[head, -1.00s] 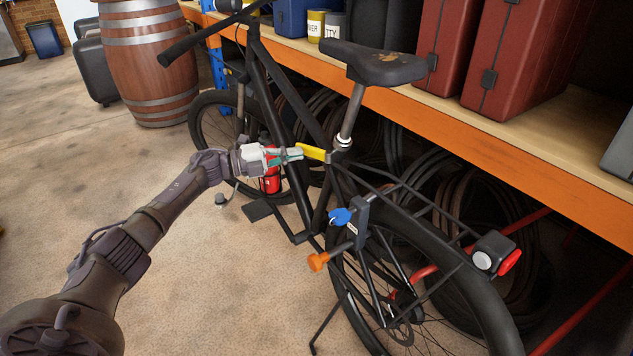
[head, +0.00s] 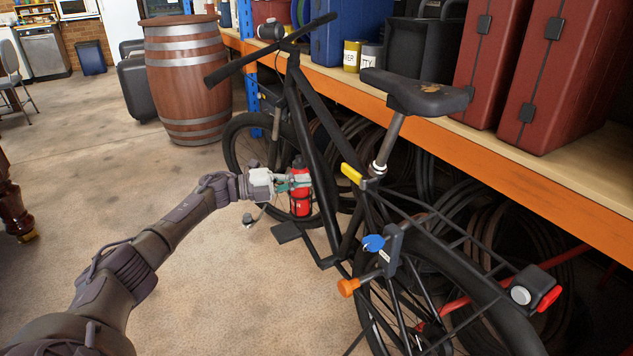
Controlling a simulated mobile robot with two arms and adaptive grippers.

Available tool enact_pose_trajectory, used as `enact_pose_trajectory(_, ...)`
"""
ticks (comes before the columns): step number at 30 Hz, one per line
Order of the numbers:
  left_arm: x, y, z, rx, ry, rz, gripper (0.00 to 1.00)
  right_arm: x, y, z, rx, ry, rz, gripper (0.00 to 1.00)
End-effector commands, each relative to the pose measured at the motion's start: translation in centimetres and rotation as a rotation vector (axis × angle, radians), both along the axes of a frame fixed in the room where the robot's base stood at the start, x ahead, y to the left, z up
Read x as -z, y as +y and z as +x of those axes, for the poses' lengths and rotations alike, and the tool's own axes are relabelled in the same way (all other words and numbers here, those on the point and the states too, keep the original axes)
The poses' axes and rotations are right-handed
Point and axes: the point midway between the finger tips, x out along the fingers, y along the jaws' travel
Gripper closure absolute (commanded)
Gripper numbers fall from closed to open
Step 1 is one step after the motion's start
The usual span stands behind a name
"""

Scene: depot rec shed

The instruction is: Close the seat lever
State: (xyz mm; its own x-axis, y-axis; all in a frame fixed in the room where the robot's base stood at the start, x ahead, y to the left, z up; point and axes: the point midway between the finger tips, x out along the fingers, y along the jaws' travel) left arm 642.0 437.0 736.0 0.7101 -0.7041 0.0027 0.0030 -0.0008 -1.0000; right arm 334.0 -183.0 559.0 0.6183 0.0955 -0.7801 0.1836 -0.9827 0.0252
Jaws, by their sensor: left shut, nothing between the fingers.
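The seat lever (head: 351,174) is yellow and sits at the clamp below the seat post of the black bicycle (head: 328,125). It sticks out to the left of the clamp, its free end a little higher. I cannot tell whether it is fully closed. My left gripper (head: 309,181) is shut and empty, to the left of the lever with a gap between them in the picture. It overlaps the red bottle (head: 300,200) on the frame; I cannot tell if they touch. The saddle (head: 415,93) is above the lever. My right gripper is out of view.
A shelf with an orange edge (head: 480,152) runs behind the bicycle and holds red cases (head: 556,75). A blue key (head: 374,243) and an orange knob (head: 348,287) are by the rear wheel. A barrel (head: 188,85) stands at the back left. The left floor is mostly open.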

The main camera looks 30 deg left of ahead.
Motion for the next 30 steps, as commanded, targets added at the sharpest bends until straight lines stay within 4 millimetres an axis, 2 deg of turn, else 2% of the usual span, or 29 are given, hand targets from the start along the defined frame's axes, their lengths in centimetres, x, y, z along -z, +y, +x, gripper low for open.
enact_pose_trajectory(6,0.1,3.6,-2.0,-0.001,0.001,-0.001,1.0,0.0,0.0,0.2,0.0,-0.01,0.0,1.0)
enact_pose_trajectory(10,0.2,4.8,-2.7,0.001,0.001,-0.001,1.0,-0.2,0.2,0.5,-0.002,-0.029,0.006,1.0)
enact_pose_trajectory(15,0.1,5.4,-3.0,0.002,0.001,-0.001,1.0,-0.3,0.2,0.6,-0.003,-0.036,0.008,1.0)
enact_pose_trajectory(30,0.1,5.4,-3.0,0.002,0.001,-0.001,1.0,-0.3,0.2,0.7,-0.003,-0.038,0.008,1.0)
